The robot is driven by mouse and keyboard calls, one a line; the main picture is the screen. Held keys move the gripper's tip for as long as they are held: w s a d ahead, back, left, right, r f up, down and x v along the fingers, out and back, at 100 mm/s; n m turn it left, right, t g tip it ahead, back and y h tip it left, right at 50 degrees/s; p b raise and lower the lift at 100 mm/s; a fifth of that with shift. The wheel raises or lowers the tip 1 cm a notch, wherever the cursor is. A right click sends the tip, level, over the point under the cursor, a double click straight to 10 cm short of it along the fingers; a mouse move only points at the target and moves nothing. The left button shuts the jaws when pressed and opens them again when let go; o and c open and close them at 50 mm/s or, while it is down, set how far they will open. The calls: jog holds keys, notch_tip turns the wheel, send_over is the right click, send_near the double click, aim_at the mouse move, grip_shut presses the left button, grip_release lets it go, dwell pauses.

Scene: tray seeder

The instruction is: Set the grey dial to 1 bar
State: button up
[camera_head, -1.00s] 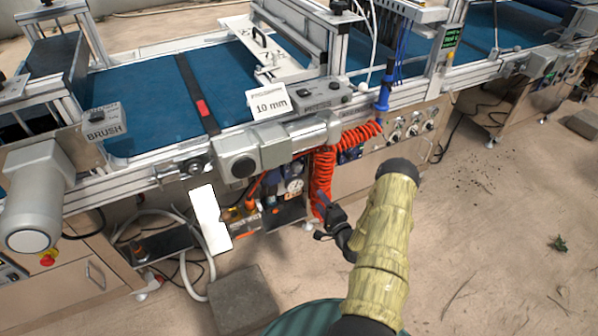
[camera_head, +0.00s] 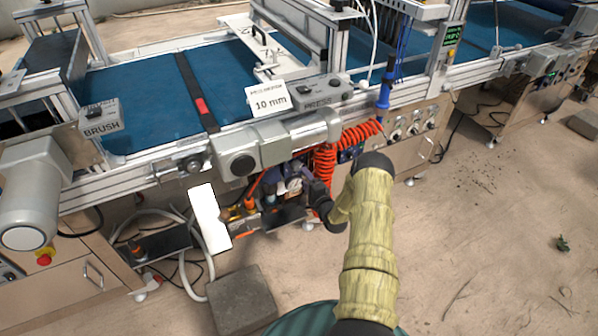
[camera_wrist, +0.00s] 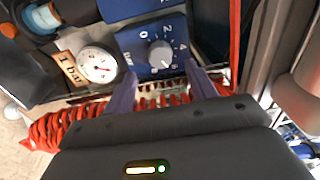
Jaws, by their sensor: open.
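The grey dial (camera_wrist: 160,54) is a round knob on a blue panel (camera_wrist: 133,40) marked with numbers from 0 upward and "bar", in the wrist view. I cannot read its setting clearly. My gripper (camera_wrist: 160,72) is open, its two fingers below the dial in that view and spread to either side of it, with nothing between them. A round white gauge (camera_wrist: 97,65) is left of the dial, beside a tan "1 bar" label (camera_wrist: 69,68). In the head view my gripper (camera_head: 309,188) is beside the gauge (camera_head: 295,185); the dial cannot be made out there.
A red coiled hose (camera_wrist: 62,124) runs close beneath my fingers in the wrist view and hangs beside my arm in the head view (camera_head: 325,165). A grey motor housing (camera_head: 238,160) overhangs the area. A concrete block (camera_head: 243,300) lies on the floor.

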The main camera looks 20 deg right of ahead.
aim_at(298, 169)
jog(key=w+b, duration=0.1)
jog(key=w, duration=0.5)
jog(key=shift+a, duration=0.1)
jog(key=c, duration=1)
